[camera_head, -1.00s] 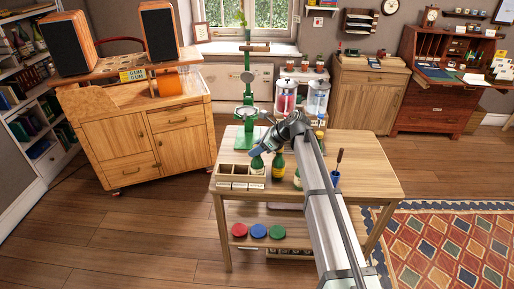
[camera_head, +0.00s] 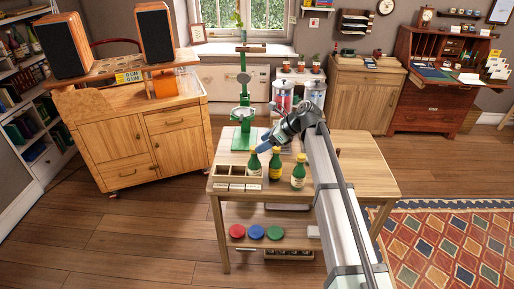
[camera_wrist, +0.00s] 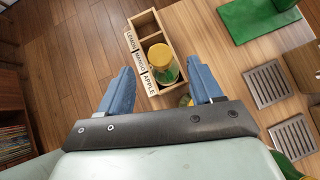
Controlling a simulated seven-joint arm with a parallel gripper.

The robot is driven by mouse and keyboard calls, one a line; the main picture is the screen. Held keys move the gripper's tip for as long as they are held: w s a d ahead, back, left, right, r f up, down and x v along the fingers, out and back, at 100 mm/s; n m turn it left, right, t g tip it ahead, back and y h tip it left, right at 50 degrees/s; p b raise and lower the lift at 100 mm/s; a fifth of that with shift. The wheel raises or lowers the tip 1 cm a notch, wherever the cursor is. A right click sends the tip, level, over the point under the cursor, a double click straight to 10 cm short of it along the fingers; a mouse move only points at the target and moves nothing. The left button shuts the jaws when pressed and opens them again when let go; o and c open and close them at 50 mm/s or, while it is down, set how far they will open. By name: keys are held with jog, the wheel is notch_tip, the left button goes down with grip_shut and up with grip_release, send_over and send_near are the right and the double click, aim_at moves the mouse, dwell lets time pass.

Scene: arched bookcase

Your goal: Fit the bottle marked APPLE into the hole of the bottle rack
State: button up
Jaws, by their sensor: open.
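The wooden bottle rack (camera_head: 212,179) stands on the table's left part. In the wrist view the rack (camera_wrist: 181,48) has labels LEMON, MANGO and APPLE. A green bottle with a yellow cap (camera_wrist: 158,56) stands in the end compartment beside the APPLE label; it also shows upright in the head view (camera_head: 254,164). Its own marking is not readable. The other compartments look empty.
Two more green bottles, one near (camera_head: 275,166) and one further right (camera_head: 298,175), stand on the table right of the rack. A green stand (camera_head: 244,115) is behind the rack. Red, blue and green discs (camera_head: 256,232) lie on the lower shelf. The table's right side (camera_head: 370,178) is clear.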

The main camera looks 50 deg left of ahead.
jog(key=v, duration=0.7)
jog(key=shift+d+r, duration=0.2)
jog(key=shift+r, duration=0.05)
jog(key=shift+w, duration=0.15)
jog(key=d+f+n+h, duration=0.4)
jog(key=d+f+n, duration=0.1)
jog(key=d+f, duration=3.5)
jog(key=s+d+f+n+h, duration=0.1)
jog(key=s+d+f, duration=0.5)
jog(key=d, duration=0.2)
jog(key=s+d+f+n+h, duration=0.1)
jog(key=s+d+f+n, duration=0.1)
jog(key=s+d+f, duration=0.55)
jog(key=s+d+f+n+g+h, duration=0.1)
jog(key=s+d+f+n, duration=0.1)
jog(key=s+d, duration=0.6)
jog(key=s+d+f+n+g, duration=0.1)
jog(key=s+d+f+n, duration=0.1)
jog(key=s+d, duration=0.5)
jog(key=shift+s+d+h, duration=0.35)
jog(key=shift+s+h, duration=0.05)
jog(key=shift+s, duration=0.55)
